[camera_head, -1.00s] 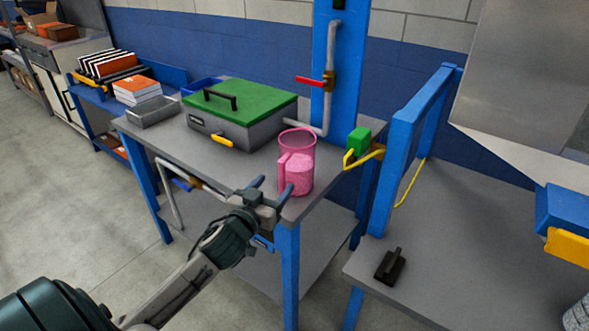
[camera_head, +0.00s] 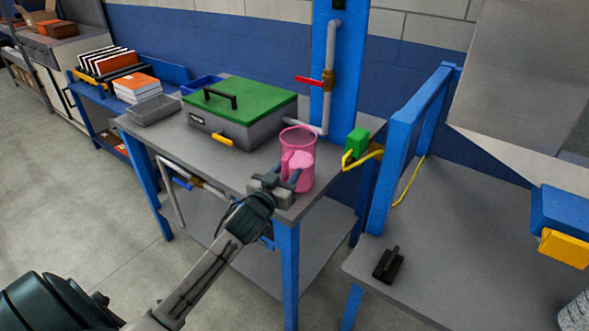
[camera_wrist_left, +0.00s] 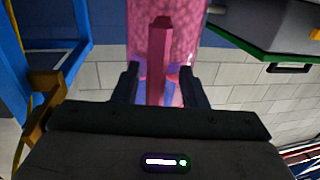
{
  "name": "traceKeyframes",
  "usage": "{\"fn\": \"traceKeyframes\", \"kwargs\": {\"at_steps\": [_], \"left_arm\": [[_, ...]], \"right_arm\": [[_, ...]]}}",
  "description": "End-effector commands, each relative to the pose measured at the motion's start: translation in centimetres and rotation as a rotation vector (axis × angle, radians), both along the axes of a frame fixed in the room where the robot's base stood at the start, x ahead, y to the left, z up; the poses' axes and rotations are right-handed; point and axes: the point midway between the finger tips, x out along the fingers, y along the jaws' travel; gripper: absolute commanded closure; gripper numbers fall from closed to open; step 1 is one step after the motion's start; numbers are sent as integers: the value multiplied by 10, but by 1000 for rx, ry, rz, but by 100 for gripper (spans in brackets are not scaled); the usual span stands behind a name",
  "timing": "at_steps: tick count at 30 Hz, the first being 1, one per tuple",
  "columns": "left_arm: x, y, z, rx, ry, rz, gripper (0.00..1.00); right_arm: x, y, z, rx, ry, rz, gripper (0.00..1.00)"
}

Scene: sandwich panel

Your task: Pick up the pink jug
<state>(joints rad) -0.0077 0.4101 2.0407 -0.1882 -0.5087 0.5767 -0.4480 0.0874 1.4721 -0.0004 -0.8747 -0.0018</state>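The pink jug (camera_head: 302,148) stands upright on the grey table, near its front right corner, with its handle facing my left gripper. My left gripper (camera_head: 287,178) is at the handle. In the left wrist view, the jug's handle (camera_wrist_left: 158,55) lies between the two fingers (camera_wrist_left: 160,80), which are open with a gap on each side. The jug's body is behind the handle, and its top is cut off in that view. My right gripper is not in view.
A grey case with a green lid (camera_head: 247,97) stands left of the jug on the table (camera_head: 205,150). A blue post with a pipe and red valve handle (camera_head: 309,81) rises behind. A green box with a yellow lever (camera_head: 357,142) is right of the jug.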

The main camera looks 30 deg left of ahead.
Motion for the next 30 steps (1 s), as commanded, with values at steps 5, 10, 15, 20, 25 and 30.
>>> {"fn": "traceKeyframes", "kwargs": {"at_steps": [5, 10, 15, 20, 25, 30], "left_arm": [[0, 0, 0, 0, 0, 0, 99], [0, 0, 0, 0, -1, 0, 100], [0, 0, 0, 0, -1, 0, 100], [0, 0, 2, 0, -1, 0, 100], [0, 0, 9, 0, -2, 0, 100], [0, 0, 21, 1, -3, 0, 100]], "right_arm": [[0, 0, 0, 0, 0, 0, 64], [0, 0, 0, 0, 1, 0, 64], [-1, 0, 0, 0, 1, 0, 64], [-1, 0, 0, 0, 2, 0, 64], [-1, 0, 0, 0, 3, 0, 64], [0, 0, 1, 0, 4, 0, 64]]}}
